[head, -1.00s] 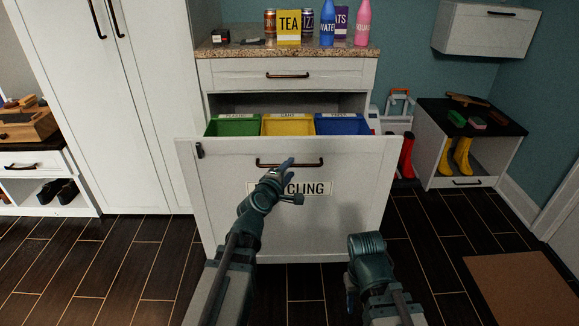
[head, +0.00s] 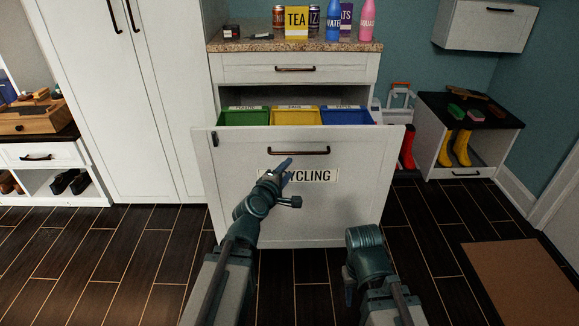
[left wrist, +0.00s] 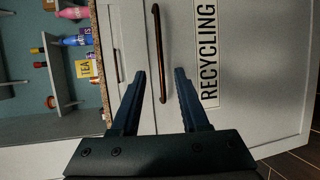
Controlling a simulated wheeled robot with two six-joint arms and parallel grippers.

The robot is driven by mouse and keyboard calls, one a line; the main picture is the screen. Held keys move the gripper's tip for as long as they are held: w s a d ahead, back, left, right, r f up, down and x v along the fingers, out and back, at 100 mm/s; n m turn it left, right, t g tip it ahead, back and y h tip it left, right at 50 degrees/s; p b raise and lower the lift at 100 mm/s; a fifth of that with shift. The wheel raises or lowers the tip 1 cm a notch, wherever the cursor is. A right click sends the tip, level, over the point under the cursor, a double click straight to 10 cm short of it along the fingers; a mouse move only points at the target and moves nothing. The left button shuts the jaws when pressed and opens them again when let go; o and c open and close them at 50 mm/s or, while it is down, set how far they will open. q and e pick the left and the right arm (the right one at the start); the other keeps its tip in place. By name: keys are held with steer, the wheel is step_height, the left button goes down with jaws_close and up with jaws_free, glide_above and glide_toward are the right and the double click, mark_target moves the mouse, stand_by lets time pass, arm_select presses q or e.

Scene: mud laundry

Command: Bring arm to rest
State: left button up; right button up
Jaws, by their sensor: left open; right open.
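My left gripper (head: 286,172) reaches up in front of the white recycling drawer front (head: 300,215), just below its dark handle (head: 299,151). In the left wrist view its two fingers (left wrist: 160,88) are apart with nothing between them. The drawer handle (left wrist: 158,52) shows beyond the fingertips, apart from them. The drawer is pulled out, with a green bin (head: 245,117), a yellow bin (head: 295,117) and a blue bin (head: 346,117) inside. My right arm shows at the lower middle, but its gripper fingers cannot be made out.
The granite counter (head: 225,46) holds a yellow TEA box (head: 296,24), cans and bottles. A tall white cabinet (head: 120,90) stands left. A shoe bench (head: 425,150) with yellow boots (head: 454,148) stands right. A brown mat (head: 520,280) lies on open dark floor.

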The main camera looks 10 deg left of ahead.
arm_select(q)
steer(key=s+d+f+m+g+h, duration=0.2)
steer(key=s+d+f+m+g, duration=0.25)
steer(key=d+m, duration=0.2)
steer(key=s+d+f+m+g+h, duration=0.1)
steer(key=s+d+f+m+g, duration=0.2)
steer(key=d+f+m, duration=0.4)
steer(key=s+f+m+g+y, duration=0.3)
steer(key=s+m+g, duration=0.1)
steer(key=s, duration=0.4)
steer(key=s+f+m+g+y, duration=0.3)
steer(key=s+m+g, duration=0.1)
steer(key=s, duration=0.5)
step_height(320, 180, up, 37)
steer(key=p, duration=3.7)
steer(key=shift+w+a, duration=0.25)
steer(key=shift+a, duration=0.05)
